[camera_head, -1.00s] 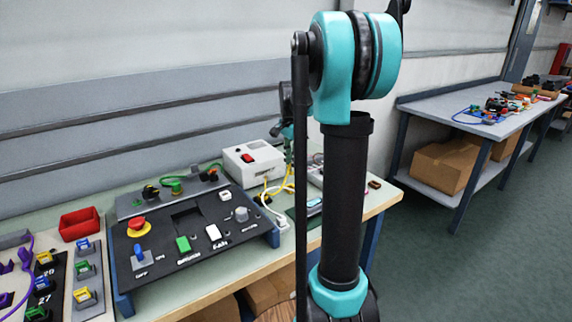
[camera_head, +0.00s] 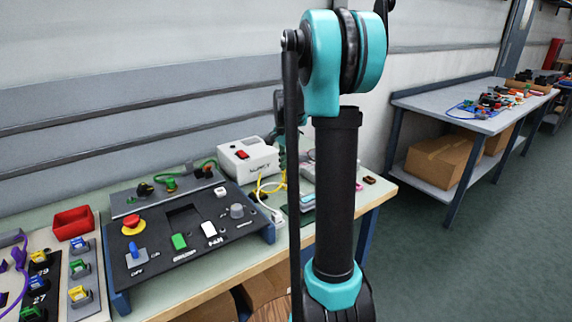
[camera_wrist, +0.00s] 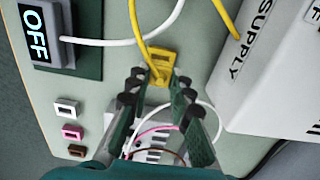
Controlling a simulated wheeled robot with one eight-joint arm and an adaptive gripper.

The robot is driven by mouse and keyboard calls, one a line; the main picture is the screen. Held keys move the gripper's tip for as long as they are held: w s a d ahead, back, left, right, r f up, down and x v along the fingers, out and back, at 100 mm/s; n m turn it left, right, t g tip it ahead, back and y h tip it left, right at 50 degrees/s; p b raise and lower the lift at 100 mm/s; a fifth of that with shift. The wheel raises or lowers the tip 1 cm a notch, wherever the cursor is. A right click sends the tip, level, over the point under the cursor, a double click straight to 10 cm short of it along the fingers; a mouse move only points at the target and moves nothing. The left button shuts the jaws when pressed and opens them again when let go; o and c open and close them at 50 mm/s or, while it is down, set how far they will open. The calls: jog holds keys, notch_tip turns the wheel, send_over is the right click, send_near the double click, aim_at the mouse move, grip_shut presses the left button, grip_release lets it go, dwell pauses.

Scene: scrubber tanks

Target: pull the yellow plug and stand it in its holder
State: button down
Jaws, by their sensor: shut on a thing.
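The yellow plug (camera_wrist: 160,62) shows in the wrist view at the tips of my gripper (camera_wrist: 157,80), with a yellow cord running up from it. My gripper is shut on it, one finger at each side. Behind and between the fingers lies a pale slotted block (camera_wrist: 152,145) with white, pink and brown wires. I cannot tell whether the plug is seated in anything. In the head view the plug and fingertips are hidden or too small to make out; a yellow cord (camera_head: 262,184) shows beside the white supply box (camera_head: 248,157). I cannot pick out the plug's holder.
The supply box (camera_wrist: 275,75) stands close right of my fingers in the wrist view. A switch marked OFF (camera_wrist: 38,35) and small white, pink and brown sockets (camera_wrist: 73,132) lie left. A black control panel (camera_head: 185,240) and red tray (camera_head: 74,222) fill the bench's left.

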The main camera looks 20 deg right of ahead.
jog(key=shift+f, duration=0.3)
dwell(0.6)
jog(key=shift+f, duration=0.9)
jog(key=c, duration=0.8)
grip_release()
jog(key=shift+r, duration=4.25)
